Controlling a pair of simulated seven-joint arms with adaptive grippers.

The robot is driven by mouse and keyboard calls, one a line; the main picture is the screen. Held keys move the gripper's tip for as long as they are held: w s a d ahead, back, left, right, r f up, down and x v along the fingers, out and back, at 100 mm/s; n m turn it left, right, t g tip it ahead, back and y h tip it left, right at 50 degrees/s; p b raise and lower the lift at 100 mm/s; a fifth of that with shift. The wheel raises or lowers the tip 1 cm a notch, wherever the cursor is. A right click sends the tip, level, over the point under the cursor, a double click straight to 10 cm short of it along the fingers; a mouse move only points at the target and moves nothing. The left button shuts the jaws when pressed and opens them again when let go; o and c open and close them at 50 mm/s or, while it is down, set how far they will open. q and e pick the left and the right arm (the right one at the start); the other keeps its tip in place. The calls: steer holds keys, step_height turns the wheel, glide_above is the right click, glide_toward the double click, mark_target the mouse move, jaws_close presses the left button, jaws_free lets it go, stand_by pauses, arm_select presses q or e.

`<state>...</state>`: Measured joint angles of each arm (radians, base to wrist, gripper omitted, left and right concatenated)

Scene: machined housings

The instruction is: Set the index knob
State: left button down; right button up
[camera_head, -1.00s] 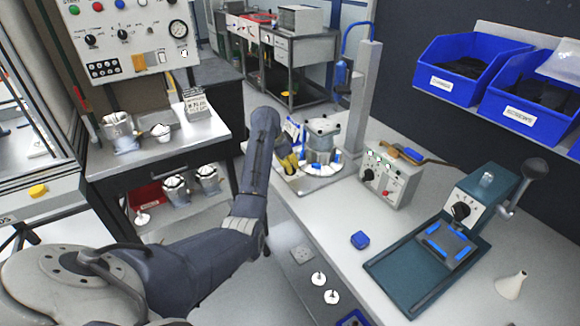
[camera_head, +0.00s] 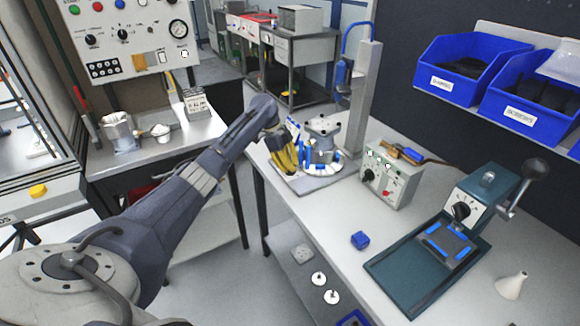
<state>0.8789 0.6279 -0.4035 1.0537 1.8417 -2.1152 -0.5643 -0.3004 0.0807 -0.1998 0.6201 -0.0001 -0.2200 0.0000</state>
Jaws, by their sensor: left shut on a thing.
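My left gripper (camera_head: 285,158), with yellow fingers, is at the left side of a round white fixture plate (camera_head: 322,169) on the bench. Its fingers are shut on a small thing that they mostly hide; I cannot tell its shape. A grey machined housing (camera_head: 323,127) stands upright on the fixture, among several blue pieces. No knob is clearly marked as the index knob. Black knobs show on the grey control box (camera_head: 388,174) and on the teal fixture's panel (camera_head: 461,211). My right gripper is not in view.
A grey column (camera_head: 361,95) rises behind the fixture. Blue bins (camera_head: 460,72) hang at the back right. The bench front between the fixture and teal base is mostly clear.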

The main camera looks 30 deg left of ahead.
arm_select(q)
steer(key=shift+d+m+g, duration=0.1)
steer(key=shift+m+g, duration=0.5)
steer(key=shift+m, duration=1)
steer(key=c, duration=1.5)
jaws_free()
steer(key=shift+o, duration=0.2)
steer(key=v, duration=1.2)
